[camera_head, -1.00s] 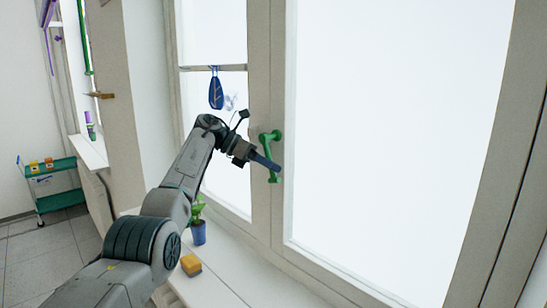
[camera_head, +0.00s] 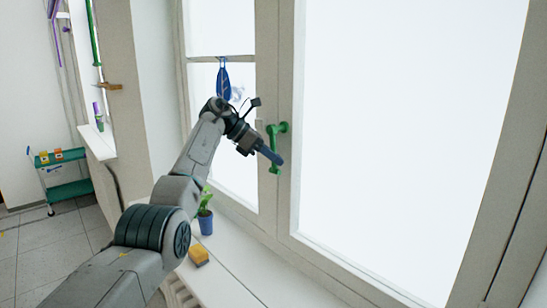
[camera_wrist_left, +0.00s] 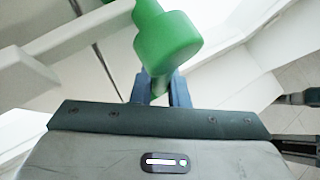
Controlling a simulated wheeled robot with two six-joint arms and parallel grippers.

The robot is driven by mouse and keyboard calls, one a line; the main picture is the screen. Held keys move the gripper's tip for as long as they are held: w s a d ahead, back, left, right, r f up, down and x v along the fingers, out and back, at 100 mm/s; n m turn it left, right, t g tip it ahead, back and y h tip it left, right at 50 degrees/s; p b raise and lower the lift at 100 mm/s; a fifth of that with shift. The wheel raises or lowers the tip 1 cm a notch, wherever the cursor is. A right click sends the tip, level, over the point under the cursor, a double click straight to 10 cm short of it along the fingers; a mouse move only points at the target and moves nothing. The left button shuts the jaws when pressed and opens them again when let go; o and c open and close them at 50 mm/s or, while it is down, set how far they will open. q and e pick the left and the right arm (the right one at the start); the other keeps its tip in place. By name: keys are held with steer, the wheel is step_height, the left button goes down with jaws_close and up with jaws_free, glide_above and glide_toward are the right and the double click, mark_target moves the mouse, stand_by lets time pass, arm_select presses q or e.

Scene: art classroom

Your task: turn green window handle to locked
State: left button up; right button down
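The green window handle (camera_head: 274,141) is mounted on the pale frame post between two panes. In the head view its grip hangs down from the mount, nearly vertical with a slight tilt. My left gripper (camera_head: 278,158) is at the lower part of the grip, its dark blue fingers crossing it. In the left wrist view, the handle's green rounded end (camera_wrist_left: 167,40) is large and near, and its bar runs down between the two blue fingers (camera_wrist_left: 160,90). The fingers are close together on either side of the bar. My right gripper is not in view.
On the sill below stand a potted plant (camera_head: 205,215) and a yellow-orange sponge-like block (camera_head: 198,256). A green cart (camera_head: 68,190) stands at the far left. The sill's right part is clear.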

arm_select(q)
steer(key=o, duration=0.3)
steer(key=shift+r, duration=0.15)
steer(key=shift+o, duration=0.7)
steer(key=shift+a, duration=0.1)
steer(key=shift+a+r, duration=0.1)
steer(key=shift+a, duration=0.15)
steer(key=w+b+v, duration=0.1)
steer(key=b+v, duration=0.1)
steer(key=v, duration=0.8)
steer(key=shift+s, duration=0.5)
steer(key=shift+r, duration=0.1)
